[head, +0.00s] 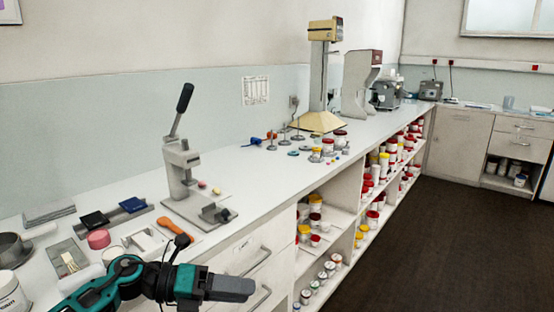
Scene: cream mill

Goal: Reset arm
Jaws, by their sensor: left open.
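My left gripper (240,288) is in the lower left of the head view, beside the front edge of the long white counter (300,165). It points right, in front of the drawers. It is open, and I see nothing between its fingers. My left arm comes in from the bottom left, teal and black. My right gripper is not in view.
A lever press (182,165) stands on the counter, with an orange tool (176,228) and a pink container (98,239) near it. A tall cream-coloured machine (320,75) stands farther back. Shelves below hold many jars. The dark floor (430,250) is clear at right.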

